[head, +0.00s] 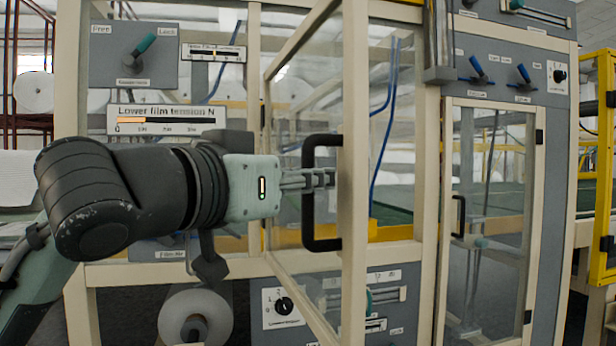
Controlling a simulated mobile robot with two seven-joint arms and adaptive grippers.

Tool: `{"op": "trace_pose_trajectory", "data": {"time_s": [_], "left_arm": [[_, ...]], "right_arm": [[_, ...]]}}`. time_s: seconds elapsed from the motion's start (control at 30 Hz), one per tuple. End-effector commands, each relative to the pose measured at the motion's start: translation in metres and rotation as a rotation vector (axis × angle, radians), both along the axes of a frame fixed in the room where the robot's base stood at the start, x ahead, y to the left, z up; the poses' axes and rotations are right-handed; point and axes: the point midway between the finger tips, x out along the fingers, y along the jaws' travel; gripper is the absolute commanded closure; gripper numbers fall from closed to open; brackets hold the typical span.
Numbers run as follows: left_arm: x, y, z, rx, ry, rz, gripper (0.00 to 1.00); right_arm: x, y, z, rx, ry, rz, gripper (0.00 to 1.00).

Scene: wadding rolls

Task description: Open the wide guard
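The wide guard (354,120) is a clear panel in a cream frame. It stands partly open, swung out towards me, with its hinge side at the left post. A black bar handle (309,226) sits on its free edge. My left gripper (322,179) comes in level from the left at the handle, its fingers close together around the upright bar and their tips past it. The fingers partly hide the bar. My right gripper is not in view.
A narrow guard door (460,270) with a small black handle is shut at the right. Panels with levers (479,68) and a lower panel with a knob (285,306) surround the opening. A white roll (196,312) lies low under my arm. A yellow frame (604,160) stands far right.

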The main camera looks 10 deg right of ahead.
Motion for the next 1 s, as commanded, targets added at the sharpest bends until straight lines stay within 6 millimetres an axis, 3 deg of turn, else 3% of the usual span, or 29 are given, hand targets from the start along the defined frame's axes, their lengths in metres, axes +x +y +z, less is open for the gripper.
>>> {"op": "trace_pose_trajectory", "data": {"time_s": [0.13, 0.47, 1.0], "left_arm": [[-0.001, 0.0, 0.0, 0.0, 0.0, -0.001, 0.66], [0.0, 0.003, 0.001, -0.002, -0.001, 0.005, 0.66], [-0.05, 0.053, 0.001, -0.002, -0.001, 0.003, 0.66]], "right_arm": [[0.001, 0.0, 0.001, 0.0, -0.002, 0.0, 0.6], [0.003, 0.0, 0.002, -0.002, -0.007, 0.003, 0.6], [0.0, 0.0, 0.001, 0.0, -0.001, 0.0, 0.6]]}}
